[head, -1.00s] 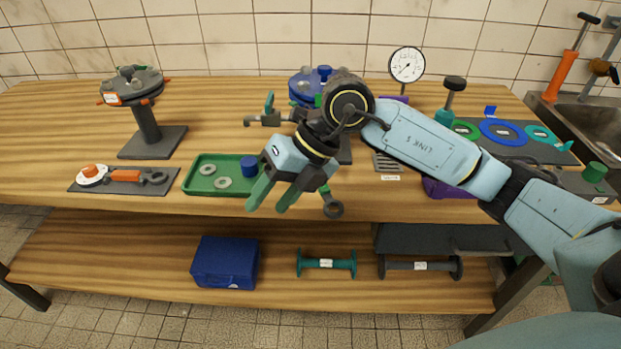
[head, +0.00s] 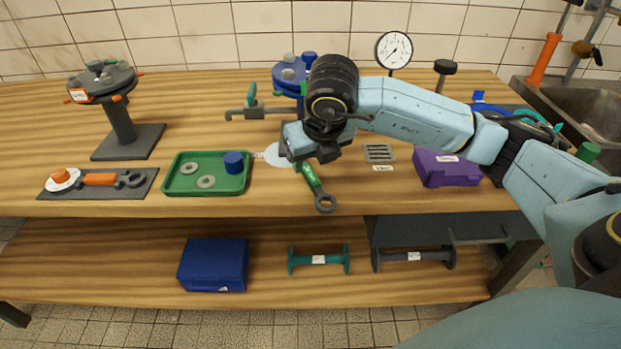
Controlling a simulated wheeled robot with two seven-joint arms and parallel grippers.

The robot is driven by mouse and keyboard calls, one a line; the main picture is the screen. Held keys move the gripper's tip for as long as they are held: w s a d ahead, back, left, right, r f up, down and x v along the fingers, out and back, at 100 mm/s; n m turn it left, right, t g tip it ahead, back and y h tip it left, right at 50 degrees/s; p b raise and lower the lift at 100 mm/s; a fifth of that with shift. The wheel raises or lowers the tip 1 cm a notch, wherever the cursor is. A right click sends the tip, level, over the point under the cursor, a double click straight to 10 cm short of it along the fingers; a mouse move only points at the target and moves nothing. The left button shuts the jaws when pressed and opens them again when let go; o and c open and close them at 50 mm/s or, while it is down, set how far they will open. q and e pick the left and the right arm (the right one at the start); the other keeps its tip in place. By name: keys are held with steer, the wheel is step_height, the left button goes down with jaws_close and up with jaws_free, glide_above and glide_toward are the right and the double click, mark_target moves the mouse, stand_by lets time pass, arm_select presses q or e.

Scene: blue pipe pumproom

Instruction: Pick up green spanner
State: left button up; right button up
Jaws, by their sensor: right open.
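The green spanner (head: 311,180) lies on the wooden bench near its front edge, with its dark ring end (head: 325,203) toward the edge. Its upper end is hidden under my right gripper (head: 302,160). The right gripper points down over the spanner's upper part and is open. Its fingertips are mostly hidden by the gripper body and wrist, so I cannot tell whether they touch the spanner. My left gripper is not in view.
A green tray (head: 170,188) with washers and a blue cylinder stands left of the spanner. A purple box (head: 446,168) and a slotted plate (head: 379,152) are to the right. A blue flanged fitting (head: 287,75) stands behind the gripper. The lower shelf holds a blue box (head: 213,265).

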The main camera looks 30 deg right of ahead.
mark_target(310, 174)
steer(key=x, duration=0.4)
steer(key=shift+s+d+b, duration=0.1)
steer(key=shift+s+b, duration=0.05)
steer(key=shift+b, duration=0.2)
steer(key=shift+w+f, duration=0.25)
steer(key=shift+f, duration=0.25)
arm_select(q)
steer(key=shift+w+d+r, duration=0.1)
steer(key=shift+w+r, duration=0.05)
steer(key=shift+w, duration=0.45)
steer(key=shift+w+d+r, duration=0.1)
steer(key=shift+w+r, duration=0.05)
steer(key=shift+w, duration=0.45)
arm_select(e)
jaws_close()
